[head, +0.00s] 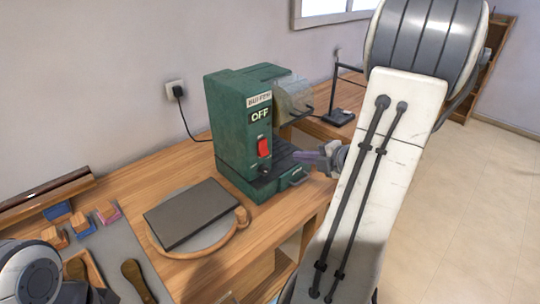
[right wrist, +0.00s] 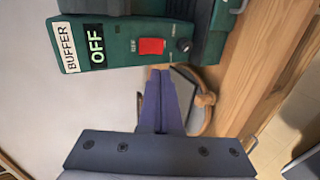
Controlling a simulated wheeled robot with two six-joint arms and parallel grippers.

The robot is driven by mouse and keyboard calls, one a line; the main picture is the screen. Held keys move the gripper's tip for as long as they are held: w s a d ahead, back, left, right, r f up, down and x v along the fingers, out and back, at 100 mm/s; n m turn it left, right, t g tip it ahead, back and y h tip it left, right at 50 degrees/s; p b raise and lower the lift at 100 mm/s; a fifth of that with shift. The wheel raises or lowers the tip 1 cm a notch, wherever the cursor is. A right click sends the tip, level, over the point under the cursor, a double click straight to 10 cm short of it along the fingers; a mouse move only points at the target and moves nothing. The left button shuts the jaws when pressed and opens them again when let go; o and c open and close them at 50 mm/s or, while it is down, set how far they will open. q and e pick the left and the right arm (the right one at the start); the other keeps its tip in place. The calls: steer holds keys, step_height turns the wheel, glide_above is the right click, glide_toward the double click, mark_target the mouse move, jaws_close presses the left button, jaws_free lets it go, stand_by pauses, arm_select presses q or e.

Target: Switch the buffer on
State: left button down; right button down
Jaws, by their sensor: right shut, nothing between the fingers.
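The buffer (head: 232,135) is a dark green machine on the wooden bench, plugged into a wall socket. Its front has a BUFFER label, an OFF sign (head: 260,114) and a red rocker switch (head: 264,147). In the right wrist view the red switch (right wrist: 151,46) and the OFF sign (right wrist: 96,46) show at the top, with a black knob (right wrist: 184,45) beside the switch. My right gripper (head: 297,156) is shut and empty, to the right of the buffer's front in the head view. Its fingertips (right wrist: 160,71) appear just below the switch in the wrist view, apart from it. My left gripper is not clearly visible.
A dark slab (head: 190,213) lies on a round wooden-rimmed board in front of the buffer. Small blocks (head: 57,211) and a brush-like tool (head: 137,280) lie at the left. Free floor lies to the right.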

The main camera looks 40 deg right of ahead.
mark_target(265, 154)
steer(key=shift+s, duration=0.3)
steer(key=p+x, duration=0.1)
steer(key=x, duration=1.3)
steer(key=shift+p, duration=0.4)
